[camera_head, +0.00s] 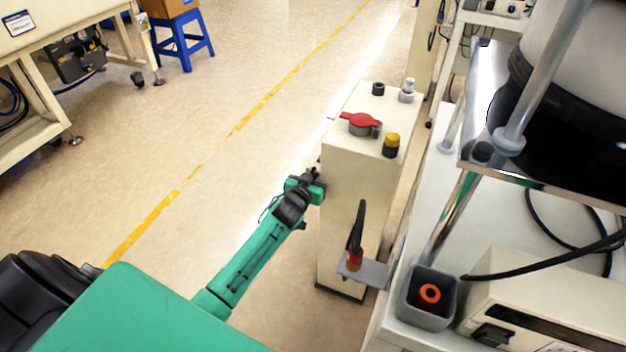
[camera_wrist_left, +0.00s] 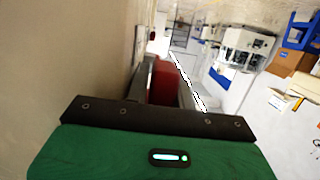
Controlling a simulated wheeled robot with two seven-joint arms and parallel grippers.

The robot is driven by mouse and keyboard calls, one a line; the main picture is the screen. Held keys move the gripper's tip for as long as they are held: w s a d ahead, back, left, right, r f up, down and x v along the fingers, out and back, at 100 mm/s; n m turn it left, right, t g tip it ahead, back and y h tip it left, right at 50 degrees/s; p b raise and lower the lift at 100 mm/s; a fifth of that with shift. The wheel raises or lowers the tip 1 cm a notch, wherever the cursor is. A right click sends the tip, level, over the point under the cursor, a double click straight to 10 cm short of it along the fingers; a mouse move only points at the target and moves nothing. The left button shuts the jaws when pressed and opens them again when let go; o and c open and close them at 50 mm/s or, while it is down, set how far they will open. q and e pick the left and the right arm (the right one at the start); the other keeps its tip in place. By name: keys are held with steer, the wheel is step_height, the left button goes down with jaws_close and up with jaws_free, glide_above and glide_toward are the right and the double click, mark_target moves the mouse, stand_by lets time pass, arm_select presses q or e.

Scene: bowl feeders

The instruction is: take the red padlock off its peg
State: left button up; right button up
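My left gripper (camera_head: 313,178) is at the left side of the cream cabinet, at the end of the green arm. In the left wrist view, the red padlock (camera_wrist_left: 163,82) is between the two fingers of my left gripper (camera_wrist_left: 165,88). Its red body fills the gap, with a finger close against each side. Its shackle and the peg cannot be made out, so I cannot tell whether it hangs on the peg. In the head view the gripper hides the padlock. My right gripper is not in view.
The cream cabinet (camera_head: 345,215) carries a red rotary handle (camera_head: 360,121) and a yellow-topped button (camera_head: 391,145) on top. A small bracket (camera_head: 365,270) juts from its front. A white bench with a grey cup (camera_head: 428,300) is at right.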

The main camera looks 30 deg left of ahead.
arm_select(q)
jaws_close()
steer(key=shift+r, duration=0.15)
